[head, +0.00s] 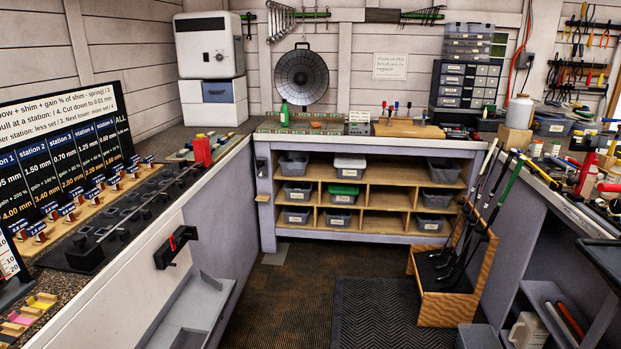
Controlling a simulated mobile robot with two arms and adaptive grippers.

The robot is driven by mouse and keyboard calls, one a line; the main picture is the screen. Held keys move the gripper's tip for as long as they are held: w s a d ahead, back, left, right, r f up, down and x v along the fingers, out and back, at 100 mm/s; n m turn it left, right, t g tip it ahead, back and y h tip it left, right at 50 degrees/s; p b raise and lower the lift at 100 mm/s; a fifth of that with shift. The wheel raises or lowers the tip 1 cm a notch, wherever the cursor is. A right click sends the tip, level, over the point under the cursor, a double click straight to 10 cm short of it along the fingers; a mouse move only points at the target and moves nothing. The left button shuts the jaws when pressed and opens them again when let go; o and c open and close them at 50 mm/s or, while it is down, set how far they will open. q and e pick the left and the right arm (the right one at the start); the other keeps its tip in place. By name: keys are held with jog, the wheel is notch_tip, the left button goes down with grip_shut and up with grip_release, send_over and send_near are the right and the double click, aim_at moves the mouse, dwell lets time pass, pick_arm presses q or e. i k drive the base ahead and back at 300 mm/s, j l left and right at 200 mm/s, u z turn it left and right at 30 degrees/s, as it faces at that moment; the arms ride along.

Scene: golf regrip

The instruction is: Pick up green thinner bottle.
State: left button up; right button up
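A small green bottle (284,113) stands upright on the back workbench (262,152), towards its left end. It is in front of the wall, just left of and below a round dark dish-shaped object. Its lower part meets a low, long greenish item on the bench, and I cannot tell whether it stands in front of or behind it. Neither of my grippers shows in the head view.
A white cabinet (209,46) stands left of the bottle. A rack of golf clubs (455,295) stands on the floor at right. Benches line both sides; the left one carries a long black fixture (125,215). The floor mat (385,315) between them is clear.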

aim_at(285, 111)
jog(key=i+z, duration=0.3)
jog(key=i, duration=1.8)
